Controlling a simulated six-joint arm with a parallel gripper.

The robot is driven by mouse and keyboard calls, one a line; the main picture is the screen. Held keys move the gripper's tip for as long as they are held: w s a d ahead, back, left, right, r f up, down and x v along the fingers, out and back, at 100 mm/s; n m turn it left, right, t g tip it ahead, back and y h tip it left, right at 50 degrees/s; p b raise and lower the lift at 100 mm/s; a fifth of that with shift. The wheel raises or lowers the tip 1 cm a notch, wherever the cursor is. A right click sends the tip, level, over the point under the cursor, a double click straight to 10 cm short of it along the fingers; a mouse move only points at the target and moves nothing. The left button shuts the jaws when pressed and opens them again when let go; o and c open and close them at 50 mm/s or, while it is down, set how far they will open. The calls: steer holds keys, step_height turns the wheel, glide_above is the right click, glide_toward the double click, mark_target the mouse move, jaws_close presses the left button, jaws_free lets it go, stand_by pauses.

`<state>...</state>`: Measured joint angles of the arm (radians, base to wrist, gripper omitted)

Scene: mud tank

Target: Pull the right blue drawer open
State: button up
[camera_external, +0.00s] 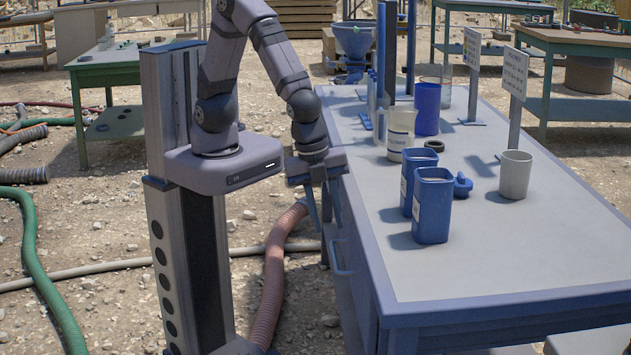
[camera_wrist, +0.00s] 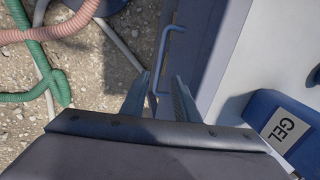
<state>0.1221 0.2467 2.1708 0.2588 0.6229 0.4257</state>
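The blue drawer front (camera_external: 343,283) is in the left side of the workbench, below its top, and looks closed. Its blue bar handle (camera_external: 338,258) stands out from the front. In the wrist view the handle (camera_wrist: 162,50) is a long bracket at top centre, beside the drawer face (camera_wrist: 190,55). My gripper (camera_external: 326,218) points down beside the bench edge, above and near the handle. In the wrist view my gripper (camera_wrist: 158,82) has its fingers apart, with the handle's near end showing between them. I cannot tell whether they touch it. Another drawer is not clearly visible.
The bench top (camera_external: 460,270) holds two blue containers (camera_external: 432,205), a grey cup (camera_external: 515,174), a labelled beaker (camera_external: 400,133) and a blue cup (camera_external: 426,108). A pink hose (camera_external: 270,285) and a green hose (camera_external: 40,265) lie on the gravel, with open space left of the bench.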

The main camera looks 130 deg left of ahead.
mark_target(334, 256)
steer(key=shift+f, duration=0.1)
steer(key=shift+w+a+f+b, duration=0.15)
steer(key=shift+f, duration=1)
steer(key=shift+w+a+f+b, duration=0.15)
steer(key=shift+a+f, duration=0.05)
steer(key=shift+f, duration=1)
steer(key=shift+w+a+f+b, duration=0.15)
steer(key=shift+f, duration=1)
jaws_close()
